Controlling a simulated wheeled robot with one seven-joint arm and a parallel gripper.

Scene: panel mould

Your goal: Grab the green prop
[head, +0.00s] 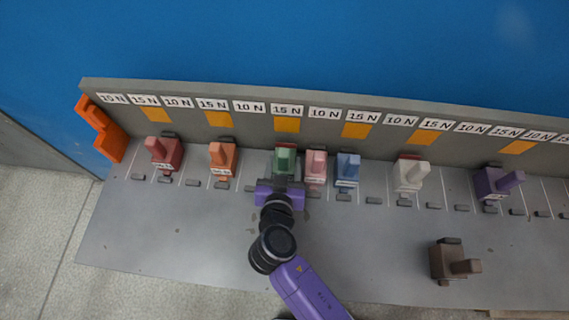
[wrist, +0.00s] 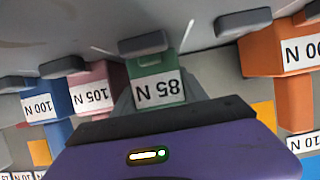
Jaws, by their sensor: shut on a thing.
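The green prop (head: 285,160) stands in the row of props along the grey back rail, between the orange and pink ones. In the wrist view the green prop (wrist: 155,84) shows its "85 N" label, upside down. My gripper (head: 281,183) reaches it from the front and is shut on it.
The pink prop (head: 316,168) stands close on the right, with the blue prop (head: 347,170) beyond it. The orange prop (head: 223,159) is on the left with a gap. A brown prop (head: 450,262) stands apart at the front right. The grey table (head: 170,235) is clear at front left.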

